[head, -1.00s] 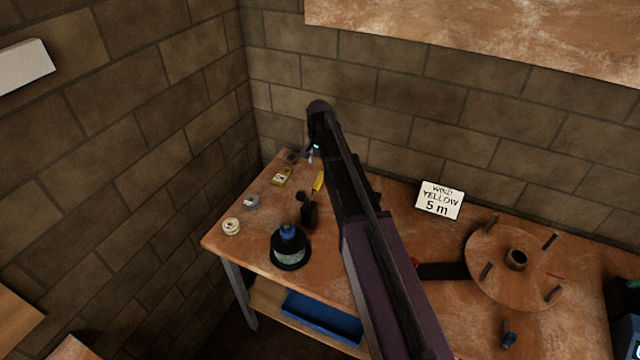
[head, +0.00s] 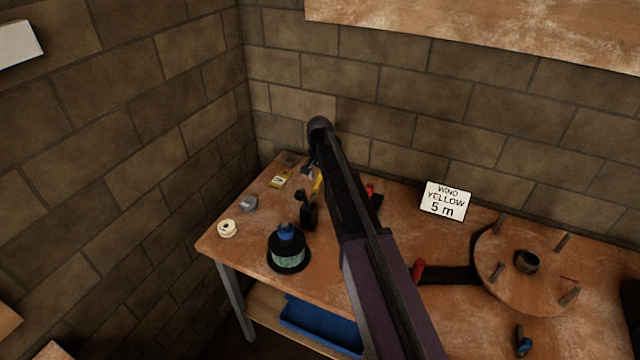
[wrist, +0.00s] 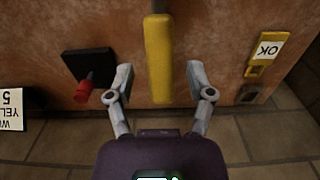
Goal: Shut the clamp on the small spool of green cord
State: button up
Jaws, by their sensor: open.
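A dark spool with a pale green band (head: 288,259) and a blue knob on top stands upright on the bench in the head view. Behind it is a small black upright fitting (head: 308,216), which looks like part of the clamp. A yellow handle (head: 318,184) shows behind that fitting. In the wrist view the yellow handle (wrist: 158,40) reaches down from the top edge, its end between the fingers. My gripper (wrist: 160,88) is open, with a gap on each side of the handle. In the head view my gripper (head: 309,163) is partly hidden by my arm.
A black block with a red knob (wrist: 84,90) is left in the wrist view. A yellow holder with an OK card (wrist: 262,55) is right. A peg wheel (head: 500,285) and a card reading "WIND YELLOW 5 m" (head: 444,201) are on the bench's right. Brick walls close the corner.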

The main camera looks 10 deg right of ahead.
jog(key=shift+f, duration=0.45)
jog(key=shift+c, duration=0.2)
